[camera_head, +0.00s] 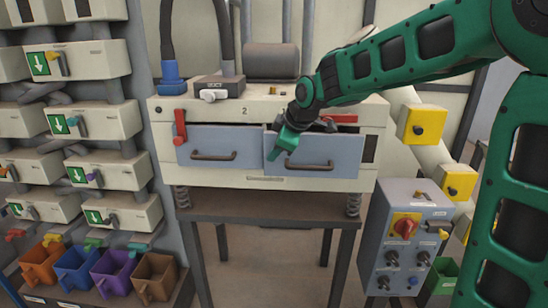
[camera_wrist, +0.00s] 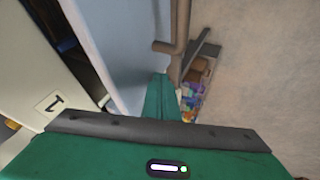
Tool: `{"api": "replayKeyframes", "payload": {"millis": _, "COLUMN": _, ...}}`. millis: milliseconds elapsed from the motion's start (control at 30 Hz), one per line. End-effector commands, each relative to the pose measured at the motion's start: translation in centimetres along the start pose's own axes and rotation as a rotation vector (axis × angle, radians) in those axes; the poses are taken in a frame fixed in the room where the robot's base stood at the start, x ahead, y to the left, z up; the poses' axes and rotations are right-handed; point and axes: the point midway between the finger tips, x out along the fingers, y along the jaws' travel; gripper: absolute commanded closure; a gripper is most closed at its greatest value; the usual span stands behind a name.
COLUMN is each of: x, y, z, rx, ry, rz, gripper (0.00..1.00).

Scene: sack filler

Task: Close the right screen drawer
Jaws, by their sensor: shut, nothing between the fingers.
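The right screen drawer (camera_head: 345,152) is a blue-grey front with a dark bar handle (camera_head: 310,166) on the cream machine. It stands forward of the machine face, with a dark gap above it. My gripper (camera_head: 271,156) is shut and empty, at the left part of this drawer front, left of its handle. In the wrist view my green fingers (camera_wrist: 162,92) point along a pale blue-grey drawer front (camera_wrist: 108,40), near a brown bar handle (camera_wrist: 178,42). I cannot tell whether they touch the front. My gripper hides part of the drawer's upper left edge.
The left drawer (camera_head: 195,149) is beside it, with a red lever (camera_head: 180,128) at its left edge. A grey control box (camera_head: 403,235) stands at lower right. Coloured bins (camera_head: 75,268) sit at lower left. Floor in front of the machine is clear.

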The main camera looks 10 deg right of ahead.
Motion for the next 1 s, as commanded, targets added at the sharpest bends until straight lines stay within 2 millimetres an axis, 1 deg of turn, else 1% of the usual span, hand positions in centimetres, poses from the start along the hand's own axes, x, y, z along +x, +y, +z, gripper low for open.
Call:
{"api": "replayKeyframes", "payload": {"millis": 367, "x": 0.1, "y": 0.2, "z": 0.0, "rx": 0.0, "ry": 0.0, "rz": -0.001, "gripper": 1.0}}
{"api": "replayKeyframes", "payload": {"millis": 467, "x": 0.5, "y": 0.9, "z": 0.0, "rx": 0.001, "ry": -0.001, "rz": -0.001, "gripper": 1.0}}
{"api": "replayKeyframes", "payload": {"millis": 600, "x": 1.6, "y": 2.9, "z": -0.1, "rx": 0.001, "ry": 0.0, "rz": 0.001, "gripper": 1.0}}
{"api": "replayKeyframes", "payload": {"millis": 700, "x": 2.1, "y": 3.9, "z": 0.0, "rx": 0.001, "ry": 0.001, "rz": 0.0, "gripper": 1.0}}
{"api": "replayKeyframes", "payload": {"millis": 800, "x": 2.3, "y": 4.4, "z": 0.0, "rx": 0.001, "ry": 0.0, "rz": 0.0, "gripper": 1.0}}
{"api": "replayKeyframes", "payload": {"millis": 1000, "x": 2.4, "y": 4.6, "z": 0.1, "rx": 0.003, "ry": 0.0, "rz": 0.004, "gripper": 1.0}}
